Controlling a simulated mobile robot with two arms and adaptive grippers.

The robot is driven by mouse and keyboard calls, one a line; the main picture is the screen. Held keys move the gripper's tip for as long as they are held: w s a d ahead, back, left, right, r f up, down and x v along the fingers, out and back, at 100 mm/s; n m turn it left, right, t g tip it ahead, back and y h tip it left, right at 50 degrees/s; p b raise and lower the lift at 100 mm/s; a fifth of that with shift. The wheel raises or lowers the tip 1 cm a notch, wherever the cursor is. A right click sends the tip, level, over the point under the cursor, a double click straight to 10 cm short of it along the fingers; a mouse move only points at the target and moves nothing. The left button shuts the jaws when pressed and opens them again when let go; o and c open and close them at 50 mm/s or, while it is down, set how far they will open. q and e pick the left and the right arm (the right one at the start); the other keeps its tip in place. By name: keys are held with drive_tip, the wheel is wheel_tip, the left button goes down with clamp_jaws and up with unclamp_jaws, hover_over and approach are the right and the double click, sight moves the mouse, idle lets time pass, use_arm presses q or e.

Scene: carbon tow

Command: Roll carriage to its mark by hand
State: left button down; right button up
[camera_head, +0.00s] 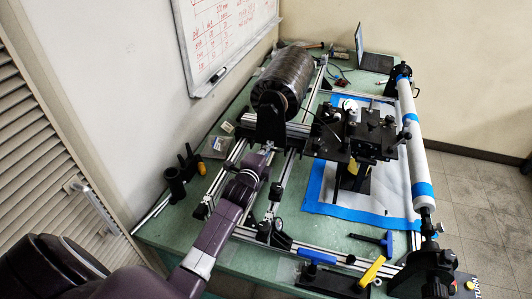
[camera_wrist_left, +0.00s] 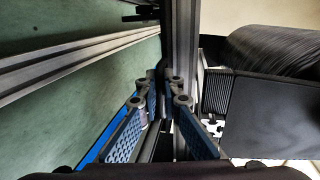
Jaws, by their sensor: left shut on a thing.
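The carriage looks like the black plate assembly (camera_head: 360,132) with rollers and knobs, set across the rails at the middle right; which parts belong to it is not clear. My left gripper (camera_head: 268,149) is at the rails just below the large black tow spool (camera_head: 283,80). In the left wrist view my left gripper (camera_wrist_left: 164,95) has its blue-padded fingers closed together on a narrow dark part, mostly hidden between them. The spool also shows at the right of that view (camera_wrist_left: 275,55). I cannot make out the mark. My right gripper is not in view.
A white tube with blue tape (camera_head: 412,140) runs along the right. Silver rails (camera_head: 285,183) cross the green table (camera_head: 170,235).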

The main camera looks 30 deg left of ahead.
use_arm(q)
drive_tip(key=c, duration=2.4)
unclamp_jaws()
drive_tip(key=shift+d, duration=0.1)
drive_tip(key=v, duration=1.2)
